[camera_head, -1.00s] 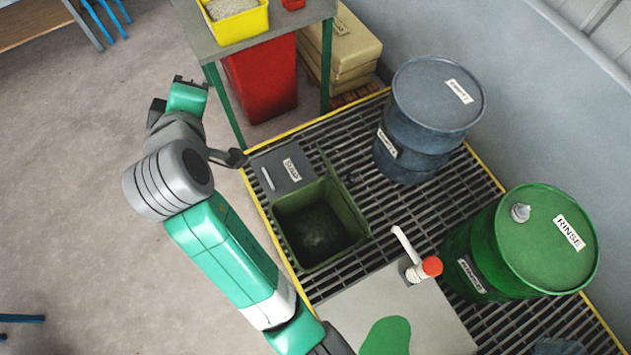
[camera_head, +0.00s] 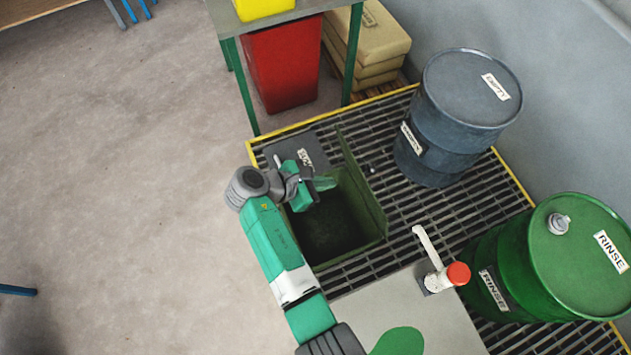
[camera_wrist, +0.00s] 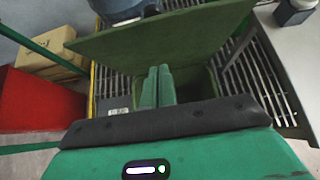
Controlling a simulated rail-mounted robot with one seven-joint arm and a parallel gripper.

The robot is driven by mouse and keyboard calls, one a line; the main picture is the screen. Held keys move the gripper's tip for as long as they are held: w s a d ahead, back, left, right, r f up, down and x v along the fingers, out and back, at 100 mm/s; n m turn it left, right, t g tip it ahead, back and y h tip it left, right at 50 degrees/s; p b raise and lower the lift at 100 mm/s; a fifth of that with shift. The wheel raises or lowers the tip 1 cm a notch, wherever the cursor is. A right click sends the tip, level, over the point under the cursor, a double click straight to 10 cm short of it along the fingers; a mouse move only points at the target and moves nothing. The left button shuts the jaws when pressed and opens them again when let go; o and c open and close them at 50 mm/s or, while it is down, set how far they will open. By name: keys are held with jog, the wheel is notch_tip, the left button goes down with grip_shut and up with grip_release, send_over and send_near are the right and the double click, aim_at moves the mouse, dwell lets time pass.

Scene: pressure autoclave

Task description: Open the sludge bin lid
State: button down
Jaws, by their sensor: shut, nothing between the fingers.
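The green sludge bin (camera_head: 322,258) stands on the floor grating with its mouth open and a dark inside. A green lid panel (camera_head: 362,185) stands raised along its right side in the head view; it spans the upper part of the wrist view (camera_wrist: 165,35). A grey plate with a label (camera_head: 290,149) is at the bin's far end. My gripper (camera_head: 325,184) is shut and empty, over the far part of the bin mouth. In the wrist view its fingers (camera_wrist: 157,85) are together in front of the panel; I cannot tell whether they touch it.
A blue-grey drum (camera_head: 455,115) stands right of the bin, and a green rinse drum (camera_head: 560,265) farther right. A red bin (camera_head: 283,65) sits under the table at the back. Open floor lies left.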

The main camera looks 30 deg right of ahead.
aim_at(359, 174)
jog(key=d, duration=0.2)
jog(key=d+f+b, duration=0.1)
jog(key=d, duration=0.1)
jog(key=s+d, duration=0.1)
jog(key=d, duration=0.1)
jog(key=shift+s+d+f, duration=0.1)
jog(key=shift+d+f, duration=0.05)
jog(key=shift+d, duration=0.3)
